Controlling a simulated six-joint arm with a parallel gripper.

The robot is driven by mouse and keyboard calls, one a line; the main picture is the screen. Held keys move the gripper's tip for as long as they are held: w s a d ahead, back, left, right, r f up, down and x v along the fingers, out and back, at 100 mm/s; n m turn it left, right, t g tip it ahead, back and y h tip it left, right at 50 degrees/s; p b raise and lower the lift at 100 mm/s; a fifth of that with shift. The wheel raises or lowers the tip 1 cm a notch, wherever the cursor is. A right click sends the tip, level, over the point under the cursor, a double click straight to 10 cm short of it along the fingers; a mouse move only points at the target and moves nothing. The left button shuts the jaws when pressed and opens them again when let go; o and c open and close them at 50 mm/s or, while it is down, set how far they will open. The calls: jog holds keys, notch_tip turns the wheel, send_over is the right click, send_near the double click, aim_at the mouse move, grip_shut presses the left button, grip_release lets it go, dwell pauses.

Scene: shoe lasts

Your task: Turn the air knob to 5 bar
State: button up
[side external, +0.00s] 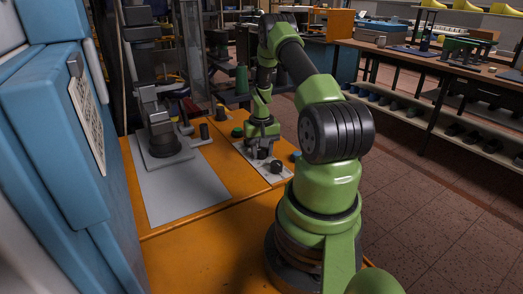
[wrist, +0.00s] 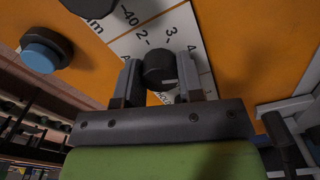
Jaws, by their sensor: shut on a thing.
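The black knob (wrist: 160,68) sits on a white scale plate (wrist: 205,48) between my two fingers in the wrist view. A short pale mark shows near the knob's lower right edge. The printed numbers 2 and 3 show above the knob; the lower part of the scale is hidden by my gripper. My gripper (wrist: 158,82) is shut on the knob, one finger at each side. In the side external view my gripper (side external: 262,148) points down onto the white plate (side external: 249,155), where the gripped knob is mostly hidden.
A second black knob (side external: 276,167) stands close beside my gripper, and it also shows in the wrist view (wrist: 92,6). A blue-topped button (wrist: 40,58) is at the left. A green button (side external: 237,132) lies nearby. A dark stand (side external: 165,140) on a grey sheet is to the left.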

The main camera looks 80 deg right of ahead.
aim_at(261, 150)
jog(key=m, duration=0.5)
jog(key=shift+a+m, duration=0.1)
jog(key=shift+m, duration=0.2)
dwell(0.4)
jog(key=o, duration=0.9)
notch_tip(261, 150, up, 10)
jog(key=shift+w+r, duration=0.1)
